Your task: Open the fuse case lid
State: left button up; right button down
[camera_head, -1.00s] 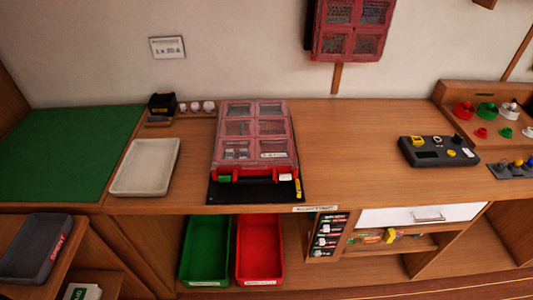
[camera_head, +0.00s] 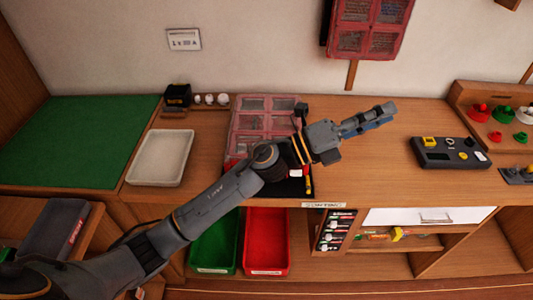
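The fuse case (camera_head: 249,119) is a red case with a clear compartment lid, lying on the counter left of centre. Its lid looks shut. My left arm crosses in front of it and hides its front edge, its latch area and much of its right side. My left gripper (camera_head: 388,115) is to the right of the case, over the counter, pointing right, with nothing seen in it. Its fingers lie close together in this view, and I cannot tell whether they are open or shut. My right gripper is not in view.
A white tray (camera_head: 160,157) and a green mat (camera_head: 75,140) lie to the left. A similar red case (camera_head: 368,25) hangs on the wall. Green (camera_head: 217,243) and red (camera_head: 267,241) bins sit below.

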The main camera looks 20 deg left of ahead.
pick_arm(q)
notch_tip(320, 180, down, 12)
jog(key=w+a+r+m+g+y, duration=0.1)
jog(key=a+m+g+y, duration=0.1)
jog(key=m+g+y, duration=1.05)
jog(key=w+a+m+t+y, duration=0.1)
jog(key=w+a+y, duration=0.25)
jog(key=a, duration=0.75)
jog(key=w+a+m+t+y, duration=0.15)
jog(key=a+y, duration=0.25)
jog(key=a, duration=0.7)
jog(key=f+p, duration=0.1)
jog(key=f, duration=0.3)
jog(key=f+p, duration=0.2)
jog(key=f, duration=0.2)
jog(key=f+p, duration=0.1)
jog(key=f, duration=0.3)
jog(key=shift+w+d, duration=0.3)
jog(key=shift+d, duration=0.05)
jog(key=shift+f, duration=0.45)
